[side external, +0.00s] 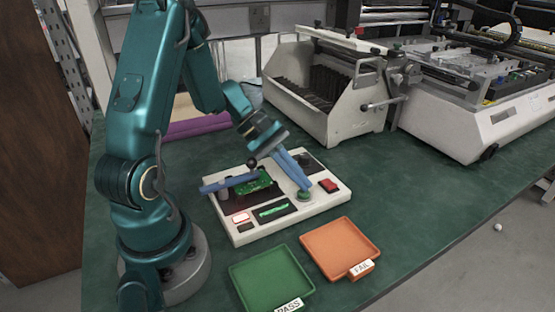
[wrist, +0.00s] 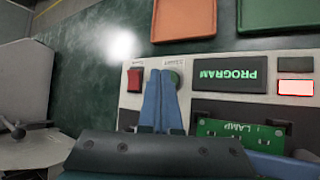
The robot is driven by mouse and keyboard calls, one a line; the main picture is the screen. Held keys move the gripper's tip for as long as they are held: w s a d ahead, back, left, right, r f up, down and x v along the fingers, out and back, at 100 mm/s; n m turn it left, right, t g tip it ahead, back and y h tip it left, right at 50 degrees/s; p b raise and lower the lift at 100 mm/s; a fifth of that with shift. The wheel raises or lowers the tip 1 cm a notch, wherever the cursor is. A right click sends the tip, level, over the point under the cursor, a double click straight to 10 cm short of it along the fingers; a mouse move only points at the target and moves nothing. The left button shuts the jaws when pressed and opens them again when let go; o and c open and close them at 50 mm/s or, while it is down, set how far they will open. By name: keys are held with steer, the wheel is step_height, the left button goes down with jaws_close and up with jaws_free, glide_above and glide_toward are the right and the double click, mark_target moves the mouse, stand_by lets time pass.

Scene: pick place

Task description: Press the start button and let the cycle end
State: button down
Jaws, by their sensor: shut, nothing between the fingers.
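A white test fixture (side external: 328,203) stands on the green bench. A green circuit board (side external: 256,184) sits in it and shows in the wrist view (wrist: 240,133), marked LAMP. The round green button (side external: 304,196) is at the fixture's front right; its top also shows in the wrist view (wrist: 176,78). My gripper (side external: 304,187) is shut and empty, its blue fingers pointing down at the green button. Contact with the button cannot be told. The display (wrist: 243,75) reads PROGRAM in green. A reddish-white lamp (wrist: 296,88) is lit; the lamp beside it (wrist: 291,64) is dark.
A red button (side external: 329,186) is right of the green one. A green PASS tray (side external: 271,279) and an orange FAIL tray (side external: 340,246) are empty in front. Machines (side external: 335,95) stand behind.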

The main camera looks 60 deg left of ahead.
mark_target(297, 195)
steer(key=shift+s+d+f, duration=0.1)
steer(key=shift+s+f, duration=0.05)
steer(key=shift+f, duration=0.4)
steer(key=shift+r, duration=0.1)
stand_by(0.4)
steer(key=shift+s+r, duration=0.1)
steer(key=shift+r, duration=0.7)
step_height(297, 195, up, 5)
steer(key=shift+r, duration=0.1)
stand_by(0.6)
